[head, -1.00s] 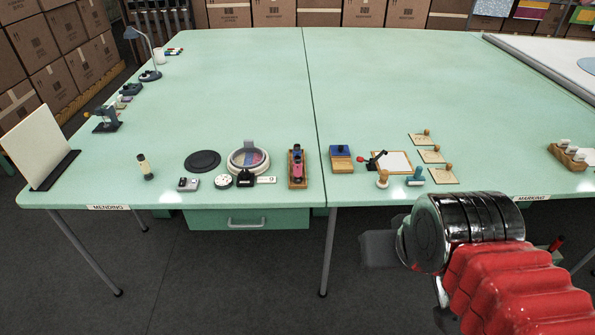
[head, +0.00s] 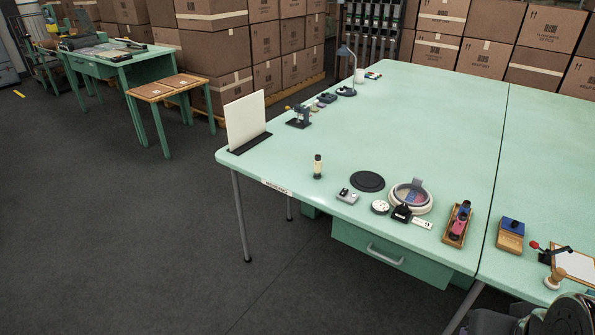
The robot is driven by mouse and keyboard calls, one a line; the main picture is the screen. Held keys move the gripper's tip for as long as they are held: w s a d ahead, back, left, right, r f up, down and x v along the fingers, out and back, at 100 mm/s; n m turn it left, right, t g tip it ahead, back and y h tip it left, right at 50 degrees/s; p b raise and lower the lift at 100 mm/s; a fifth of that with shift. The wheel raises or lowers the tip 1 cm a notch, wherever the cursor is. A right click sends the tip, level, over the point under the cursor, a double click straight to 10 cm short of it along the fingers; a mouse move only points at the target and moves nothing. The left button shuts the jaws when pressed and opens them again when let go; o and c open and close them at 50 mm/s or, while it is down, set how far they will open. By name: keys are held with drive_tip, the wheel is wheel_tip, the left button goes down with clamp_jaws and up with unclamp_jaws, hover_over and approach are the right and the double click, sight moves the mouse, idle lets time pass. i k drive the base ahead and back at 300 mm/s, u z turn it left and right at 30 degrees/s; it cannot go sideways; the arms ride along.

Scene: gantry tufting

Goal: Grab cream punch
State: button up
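No object is marked as the cream punch, and I cannot tell for certain which one it is. A small upright cream cylinder with a dark top (head: 318,169) stands near the front left of the mint table in the head view. To its right, a small pale grey device (head: 347,196) sits by the front edge; it may be a punch. My gripper is not in view; only dark parts of my arm show at the bottom right corner, well away from both.
A black disc (head: 367,181), a round tin (head: 411,196) and a wooden tray of spools (head: 458,223) are on the mint table (head: 420,130). An upright board (head: 245,122) stands at the left corner. A drawer (head: 390,255) hangs below. The floor at left is clear.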

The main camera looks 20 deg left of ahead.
sight(317, 165)
drive_tip(key=u, duration=0.9)
drive_tip(key=k, duration=0.65)
drive_tip(key=u, duration=0.55)
drive_tip(key=i, duration=0.85)
drive_tip(key=u, duration=0.55)
drive_tip(key=i, duration=1.5)
drive_tip(key=z, duration=0.25)
